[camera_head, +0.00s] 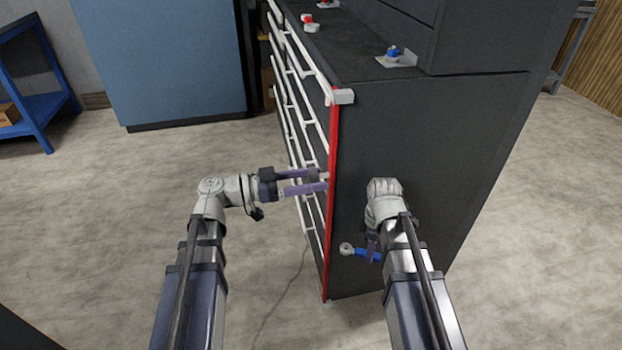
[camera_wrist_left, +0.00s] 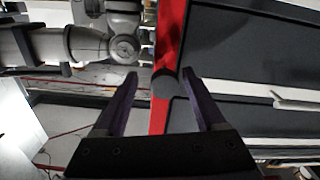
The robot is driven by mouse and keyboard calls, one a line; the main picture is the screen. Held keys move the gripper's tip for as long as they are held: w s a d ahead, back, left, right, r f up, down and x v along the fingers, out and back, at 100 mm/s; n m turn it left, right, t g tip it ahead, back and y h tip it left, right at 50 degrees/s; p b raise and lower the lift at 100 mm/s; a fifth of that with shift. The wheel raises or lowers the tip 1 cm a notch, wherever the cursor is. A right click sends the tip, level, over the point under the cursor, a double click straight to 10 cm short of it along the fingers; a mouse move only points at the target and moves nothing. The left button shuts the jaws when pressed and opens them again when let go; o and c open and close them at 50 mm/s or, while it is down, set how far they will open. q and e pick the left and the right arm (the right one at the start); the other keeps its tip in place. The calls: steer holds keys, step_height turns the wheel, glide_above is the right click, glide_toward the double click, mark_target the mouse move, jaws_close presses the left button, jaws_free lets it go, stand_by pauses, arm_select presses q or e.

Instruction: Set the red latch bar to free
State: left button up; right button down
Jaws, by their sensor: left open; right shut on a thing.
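The red latch bar (camera_head: 333,135) is a long upright red strip along the front corner of the dark cabinet. In the left wrist view the red bar (camera_wrist_left: 170,35) carries a short grey knob (camera_wrist_left: 164,84). My left gripper (camera_head: 321,180) is open at about mid-height of the bar; in the left wrist view its purple fingers (camera_wrist_left: 161,76) stand on either side of the knob, with visible gaps. My right gripper (camera_head: 372,242) is shut on a blue lever (camera_head: 367,254) low on the cabinet's side, its fingers largely hidden by its wrist. The lever has a grey round end (camera_head: 346,249).
The dark cabinet (camera_head: 430,140) has white-railed drawers (camera_head: 290,90) on its front. A white bracket (camera_head: 344,96) sits at its top corner. A blue-knobbed plate (camera_head: 395,57) and red-and-white fittings (camera_head: 309,23) lie on top. Open floor (camera_head: 120,210) lies left.

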arm_select(q)
steer(key=v, duration=1.2)
